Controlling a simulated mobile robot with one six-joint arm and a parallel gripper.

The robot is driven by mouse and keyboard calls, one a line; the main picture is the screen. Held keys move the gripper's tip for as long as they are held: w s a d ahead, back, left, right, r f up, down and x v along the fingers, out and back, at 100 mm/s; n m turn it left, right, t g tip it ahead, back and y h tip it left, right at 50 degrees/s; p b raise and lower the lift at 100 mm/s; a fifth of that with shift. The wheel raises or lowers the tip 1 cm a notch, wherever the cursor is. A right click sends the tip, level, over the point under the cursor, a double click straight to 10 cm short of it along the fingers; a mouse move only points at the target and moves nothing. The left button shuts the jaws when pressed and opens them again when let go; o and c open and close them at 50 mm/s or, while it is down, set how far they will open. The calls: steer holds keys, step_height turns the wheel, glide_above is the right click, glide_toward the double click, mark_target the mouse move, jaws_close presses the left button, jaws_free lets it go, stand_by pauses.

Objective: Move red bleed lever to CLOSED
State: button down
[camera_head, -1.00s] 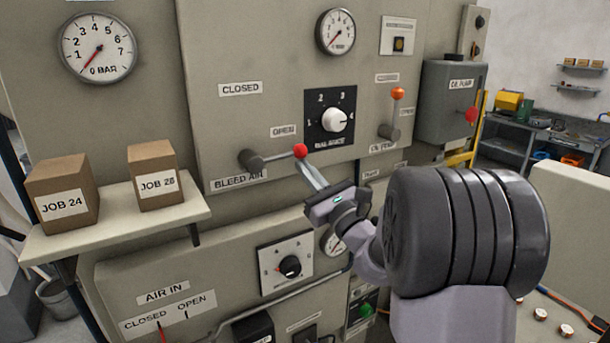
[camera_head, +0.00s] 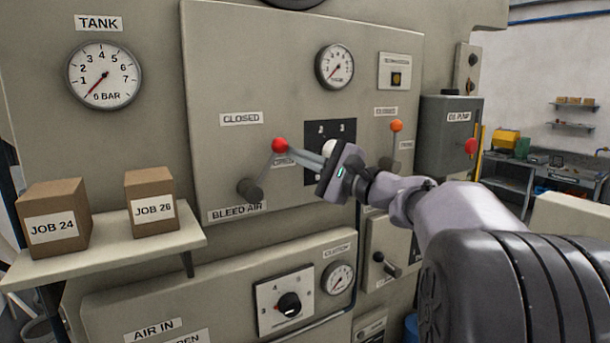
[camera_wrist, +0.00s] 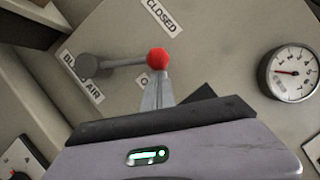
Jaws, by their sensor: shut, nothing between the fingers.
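The red-knobbed bleed lever (camera_head: 280,145) stands on the panel above the BLEED AIR label (camera_head: 238,211). Its grey arm tilts up and to the right from its dark pivot (camera_head: 250,189), with the red knob over the OPEN label, which is partly covered. The CLOSED label (camera_head: 241,118) is up and left of the knob. My gripper (camera_head: 293,153) is shut, with its fingertips at the knob's right side. In the wrist view the fingertips (camera_wrist: 160,74) meet the near side of the red knob (camera_wrist: 158,59); whether they touch it is hard to tell.
A selector dial (camera_head: 330,148) is partly behind my gripper. An orange-knobbed lever (camera_head: 396,126) stands to its right. A shelf (camera_head: 120,254) with boxes JOB 24 (camera_head: 52,217) and JOB 26 (camera_head: 150,202) juts out at lower left. The panel face left of the knob is clear.

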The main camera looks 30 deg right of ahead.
mark_target(285, 144)
steer(key=a+r+n, duration=0.1)
steer(key=n, duration=0.1)
steer(key=a+r+n+g+b, duration=0.1)
steer(key=shift+a+r+n, duration=0.3)
steer(key=shift+n, duration=0.1)
steer(key=shift+s+a+r+n+g+b, duration=0.15)
steer(key=shift+a+r+n+g, duration=0.25)
steer(key=shift+a+n, duration=0.4)
steer(key=shift+w+a+r+n+g+b, duration=0.1)
steer(key=shift+a+r+n+g+b, duration=0.25)
steer(key=shift+a+n, duration=0.45)
steer(key=shift+r, duration=0.1)
